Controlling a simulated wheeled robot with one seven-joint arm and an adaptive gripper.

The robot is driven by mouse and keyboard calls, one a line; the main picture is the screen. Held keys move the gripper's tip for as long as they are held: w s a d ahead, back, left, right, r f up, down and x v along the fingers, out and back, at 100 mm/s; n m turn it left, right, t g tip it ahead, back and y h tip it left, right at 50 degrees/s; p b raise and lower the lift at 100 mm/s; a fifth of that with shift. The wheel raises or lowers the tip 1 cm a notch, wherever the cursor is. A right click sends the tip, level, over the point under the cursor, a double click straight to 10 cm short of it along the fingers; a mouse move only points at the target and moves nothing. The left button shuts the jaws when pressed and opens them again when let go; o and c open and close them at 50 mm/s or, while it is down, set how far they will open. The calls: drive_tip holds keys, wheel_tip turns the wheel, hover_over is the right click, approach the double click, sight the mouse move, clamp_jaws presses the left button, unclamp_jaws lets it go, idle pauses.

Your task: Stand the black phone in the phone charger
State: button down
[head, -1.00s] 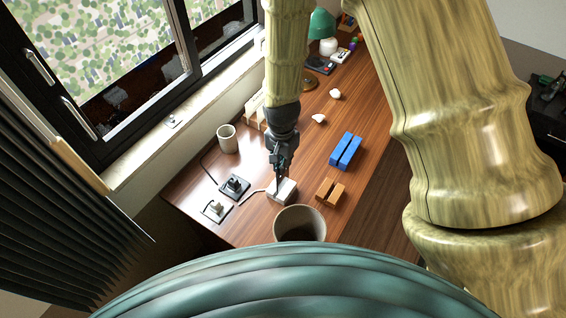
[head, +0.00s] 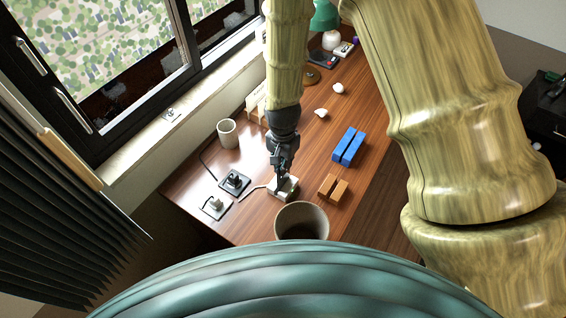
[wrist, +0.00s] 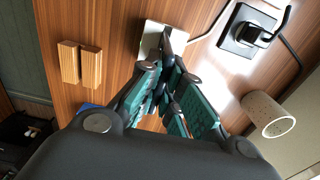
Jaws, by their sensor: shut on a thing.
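The phone charger (head: 291,191) is a small white block with a pale cable, near the front of the wooden desk. It also shows in the wrist view (wrist: 149,41), beyond my fingertips. My gripper (head: 280,176) points down right over the charger. In the wrist view its green-padded fingers (wrist: 169,72) are closed together on the black phone (wrist: 172,42), a thin dark edge-on shape that overlaps the charger in the picture. The fingers hide most of the phone. I cannot tell whether its lower end is seated in the charger.
A wooden slotted block (head: 333,188) and a blue slotted block (head: 348,147) lie right of the charger.

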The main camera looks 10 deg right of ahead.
drive_tip(key=shift+w+f, duration=0.15)
drive_tip(key=shift+w, duration=0.1)
drive_tip(key=c, duration=1.5)
unclamp_jaws()
drive_tip(key=shift+s, duration=0.15)
drive_tip(key=shift+c, duration=0.2)
drive_tip(key=shift+o, duration=0.2)
wheel_tip(320, 180, up, 12)
